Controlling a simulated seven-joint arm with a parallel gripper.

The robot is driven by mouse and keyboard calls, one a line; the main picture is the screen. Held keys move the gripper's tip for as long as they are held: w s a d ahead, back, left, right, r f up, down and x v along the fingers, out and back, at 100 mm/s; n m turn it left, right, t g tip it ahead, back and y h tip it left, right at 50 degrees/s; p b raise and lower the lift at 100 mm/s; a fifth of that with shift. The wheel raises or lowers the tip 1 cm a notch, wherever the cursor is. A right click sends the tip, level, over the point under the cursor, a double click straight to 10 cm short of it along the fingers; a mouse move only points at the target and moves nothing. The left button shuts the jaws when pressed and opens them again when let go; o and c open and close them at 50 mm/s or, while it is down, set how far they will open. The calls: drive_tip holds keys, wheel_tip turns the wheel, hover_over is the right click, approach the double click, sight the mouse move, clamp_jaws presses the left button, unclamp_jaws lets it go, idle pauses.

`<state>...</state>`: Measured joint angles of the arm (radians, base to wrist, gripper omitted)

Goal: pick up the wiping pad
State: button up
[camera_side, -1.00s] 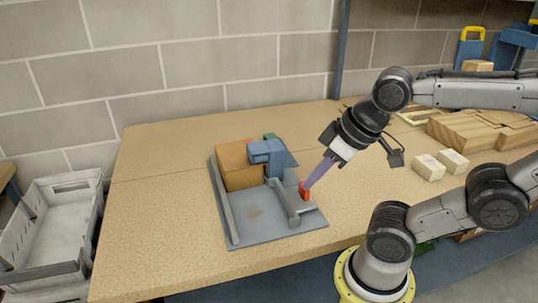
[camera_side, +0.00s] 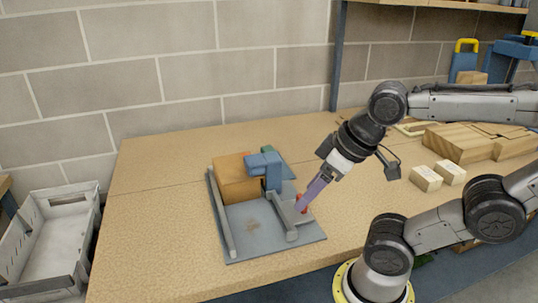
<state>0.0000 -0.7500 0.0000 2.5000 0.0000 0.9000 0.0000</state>
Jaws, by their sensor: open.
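The jaws are open. The plate also carries an orange-brown block (camera_side: 235,178), a blue clamp-like part (camera_side: 264,161) and grey rails.
The blue part stands close to the left of my fingers. Two pale small blocks (camera_side: 426,178) and larger wooden blocks (camera_side: 470,143) lie to the right. A grey crate (camera_side: 50,240) stands left of the table. The table (camera_side: 150,215) is bare left of the plate.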

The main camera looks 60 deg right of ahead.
drive_tip(key=o, duration=0.3)
drive_tip(key=shift+w, duration=0.1)
drive_tip(key=w+d+r+t, duration=0.2)
drive_tip(key=w+r, duration=0.6)
drive_tip(key=w, duration=0.2)
drive_tip(key=m+g+h, duration=0.3)
drive_tip(key=m+g, duration=0.1)
drive_tip(key=m, duration=0.4)
hover_over(269, 149)
drive_tip(key=s+a, duration=0.3)
drive_tip(key=s, duration=0.1)
wheel_tip(269, 149, down, 13)
drive_tip(key=x, duration=1.3)
drive_tip(key=shift+w+f, duration=0.1)
drive_tip(key=shift+f, duration=0.15)
